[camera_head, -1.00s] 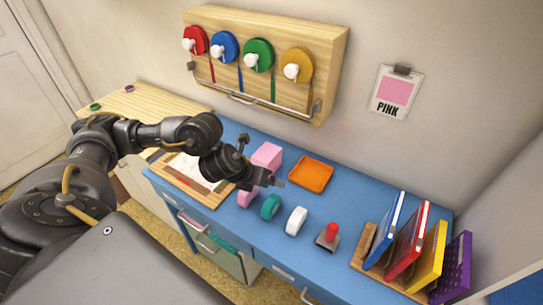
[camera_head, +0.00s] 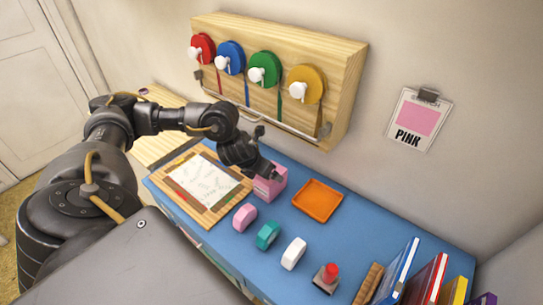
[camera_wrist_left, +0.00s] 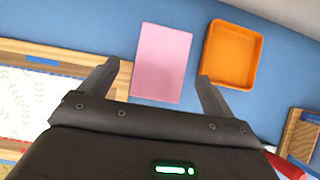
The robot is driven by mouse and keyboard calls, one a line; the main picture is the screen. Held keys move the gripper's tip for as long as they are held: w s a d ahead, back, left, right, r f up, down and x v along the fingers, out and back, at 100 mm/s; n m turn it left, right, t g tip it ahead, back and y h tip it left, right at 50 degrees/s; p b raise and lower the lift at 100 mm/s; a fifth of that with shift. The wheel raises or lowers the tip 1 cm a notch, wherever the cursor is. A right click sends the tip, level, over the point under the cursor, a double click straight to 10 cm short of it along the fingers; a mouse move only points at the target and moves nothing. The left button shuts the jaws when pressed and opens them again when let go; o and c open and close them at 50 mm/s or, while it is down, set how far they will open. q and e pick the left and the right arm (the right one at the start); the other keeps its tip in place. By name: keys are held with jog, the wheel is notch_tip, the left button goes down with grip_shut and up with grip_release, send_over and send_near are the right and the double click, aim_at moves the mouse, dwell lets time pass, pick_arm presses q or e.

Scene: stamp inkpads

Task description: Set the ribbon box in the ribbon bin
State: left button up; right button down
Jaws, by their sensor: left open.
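A pink box (camera_head: 271,190), which looks like the ribbon box, stands on the blue desk (camera_head: 345,235). My left gripper (camera_head: 277,176) is just above it and partly covers it in the head view. In the left wrist view my left gripper (camera_wrist_left: 158,76) is open, and the pink box (camera_wrist_left: 162,60) lies beyond and between its fingertips, with nothing held. A shallow orange tray (camera_head: 317,200) sits right of the box, apart from it; it also shows in the left wrist view (camera_wrist_left: 232,55). I cannot tell whether this tray is the ribbon bin. My right gripper is out of view.
A wooden-framed board (camera_head: 205,185) lies left of the box. A pink roll (camera_head: 245,217), a teal roll (camera_head: 267,235), a white roll (camera_head: 293,253) and a red-handled stamp (camera_head: 327,277) line the front edge. Books (camera_head: 400,270) stand at right. A ribbon rack (camera_head: 340,85) hangs behind.

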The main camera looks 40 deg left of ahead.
pick_arm(q)
jog(key=shift+w+f, duration=0.35)
jog(key=shift+f, duration=0.1)
jog(key=x, duration=0.5)
jog(key=shift+w+f, duration=0.1)
jog(key=shift+f, duration=0.05)
jog(key=c, duration=1.3)
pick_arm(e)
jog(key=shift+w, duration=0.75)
